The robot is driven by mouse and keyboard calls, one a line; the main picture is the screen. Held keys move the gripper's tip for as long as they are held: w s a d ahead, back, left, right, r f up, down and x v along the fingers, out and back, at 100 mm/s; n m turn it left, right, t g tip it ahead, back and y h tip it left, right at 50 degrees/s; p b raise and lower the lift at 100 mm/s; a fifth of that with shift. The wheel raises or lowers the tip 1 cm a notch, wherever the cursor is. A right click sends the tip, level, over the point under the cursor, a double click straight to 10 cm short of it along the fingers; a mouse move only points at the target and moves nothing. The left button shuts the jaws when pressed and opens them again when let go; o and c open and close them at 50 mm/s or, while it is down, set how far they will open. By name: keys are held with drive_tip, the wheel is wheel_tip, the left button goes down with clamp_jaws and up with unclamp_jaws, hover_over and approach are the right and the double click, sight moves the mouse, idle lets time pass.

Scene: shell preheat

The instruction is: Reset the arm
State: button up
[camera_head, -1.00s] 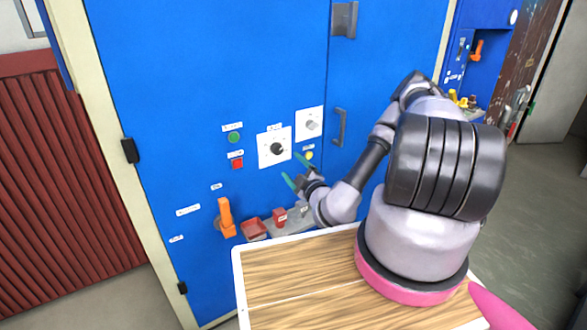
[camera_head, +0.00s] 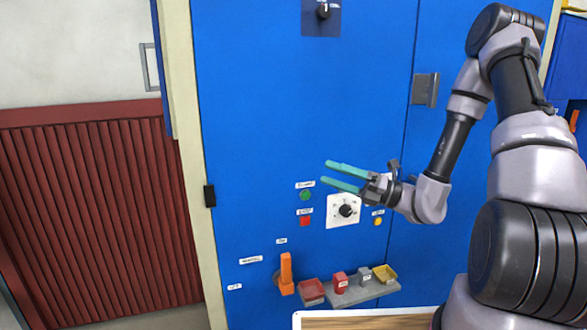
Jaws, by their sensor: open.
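My gripper (camera_head: 345,177) is open and empty, with its two green fingers pointing left. It is in front of the blue cabinet (camera_head: 290,90), a little above the black knob on its white dial plate (camera_head: 344,211). I cannot tell how far the fingers are from the panel. My arm reaches in from the right side of the picture, bent at the elbow, and hides part of the cabinet's right door.
A green button (camera_head: 306,195), a red button (camera_head: 305,221) and a yellow button (camera_head: 378,222) are near the dial. An orange lever (camera_head: 286,275) is lower left. A grey shelf (camera_head: 352,295) holds several small containers. A wooden tabletop (camera_head: 365,322) is at the bottom.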

drive_tip(key=s+d+r+n+g+h, duration=0.2)
drive_tip(key=s+r+n+g+h, duration=0.3)
drive_tip(key=s+n+g+h, duration=0.9)
drive_tip(key=w+d+r+n+t+h, duration=0.1)
drive_tip(key=d+r+n+t+h, duration=0.3)
drive_tip(key=d+r+n+t, duration=0.8)
drive_tip(key=r+n+t, duration=0.1)
drive_tip(key=t, duration=0.3)
drive_tip(key=shift+d+r, duration=0.2)
drive_tip(key=shift+d, duration=0.05)
drive_tip(key=shift+w, duration=0.1)
